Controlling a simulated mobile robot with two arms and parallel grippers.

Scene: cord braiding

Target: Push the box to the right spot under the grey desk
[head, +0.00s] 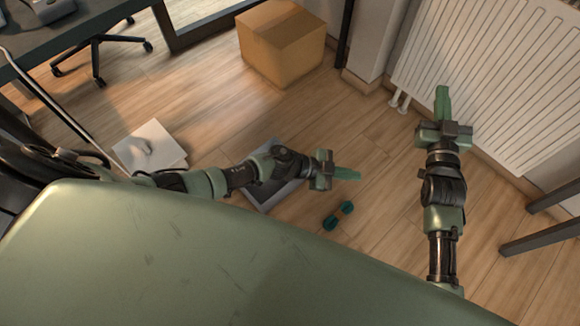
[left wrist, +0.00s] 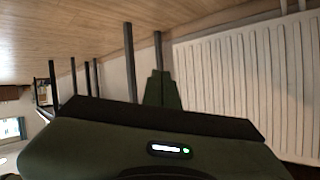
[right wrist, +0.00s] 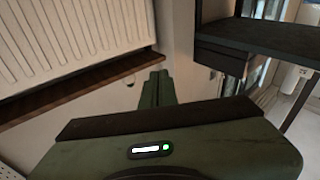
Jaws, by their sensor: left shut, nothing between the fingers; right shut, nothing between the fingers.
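The brown cardboard box (head: 282,48) stands on the wood floor at the top middle of the head view, apart from both grippers. A dark grey desk (head: 98,22) shows in part at the top left, and the box is to the right of it. My left gripper (head: 357,174) is shut and empty, pointing right above the floor. It also shows in the left wrist view (left wrist: 162,80). My right gripper (head: 442,92) is shut and empty in front of the radiator. It shows in the right wrist view (right wrist: 158,76). The box shows in neither wrist view.
A white radiator (head: 490,70) lines the wall at the right. An office chair base (head: 98,55) stands by the desk. White papers (head: 150,147), a grey flat item (head: 268,195) and a small teal object (head: 338,215) lie on the floor. Dark legs (head: 545,235) stand at the right.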

